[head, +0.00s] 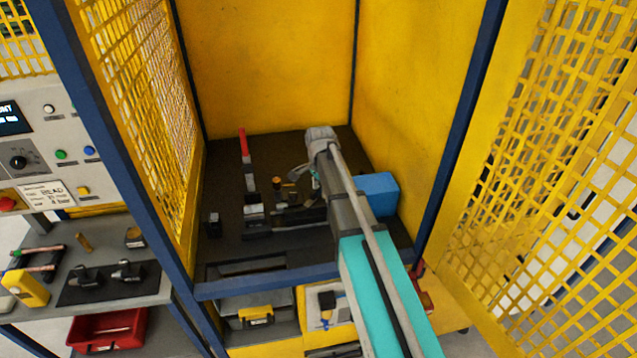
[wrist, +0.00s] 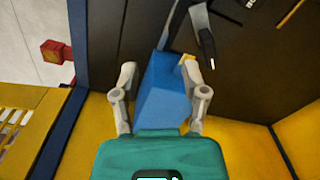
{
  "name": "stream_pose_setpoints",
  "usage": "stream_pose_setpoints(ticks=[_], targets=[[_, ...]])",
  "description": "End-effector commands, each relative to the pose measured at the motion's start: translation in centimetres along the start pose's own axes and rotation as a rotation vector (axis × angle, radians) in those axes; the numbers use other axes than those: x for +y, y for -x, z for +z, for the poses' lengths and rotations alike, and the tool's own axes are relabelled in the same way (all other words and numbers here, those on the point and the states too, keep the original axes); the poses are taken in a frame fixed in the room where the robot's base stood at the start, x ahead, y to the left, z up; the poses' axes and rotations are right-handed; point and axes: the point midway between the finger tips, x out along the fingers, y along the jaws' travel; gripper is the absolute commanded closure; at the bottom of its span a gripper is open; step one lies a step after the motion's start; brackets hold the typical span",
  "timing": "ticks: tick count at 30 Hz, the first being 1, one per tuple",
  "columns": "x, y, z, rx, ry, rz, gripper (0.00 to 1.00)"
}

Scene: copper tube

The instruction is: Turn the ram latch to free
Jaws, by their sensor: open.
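My gripper (head: 303,172) reaches into the yellow cage over the dark bench, partly hidden by my arm in the head view. In the wrist view my gripper (wrist: 160,72) is open, with its two grey fingers spread. A blue box (head: 378,192) stands at the right of the bench. It shows beyond and between the fingers in the wrist view (wrist: 162,95); I cannot tell whether they touch it. A black lever-like part with a pale tip (wrist: 206,44) lies above the right finger. I cannot tell surely which part is the ram latch.
An upright red-topped bar (head: 243,152) stands at the bench's left. Several small dark fixtures sit mid-bench (head: 255,212). Blue frame posts (head: 465,120) and yellow walls (head: 270,60) bound the cage. A red block (wrist: 52,51) shows by the blue post. The rear bench is mostly clear.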

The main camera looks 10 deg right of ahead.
Motion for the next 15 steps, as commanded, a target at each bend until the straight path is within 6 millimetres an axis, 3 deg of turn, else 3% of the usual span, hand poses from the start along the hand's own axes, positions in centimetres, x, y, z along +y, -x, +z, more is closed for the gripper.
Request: stream_pose_setpoints(ticks=[15], targets=[[5.3,-4.7,2.2,0.000,0.292,0.000,0.43]])
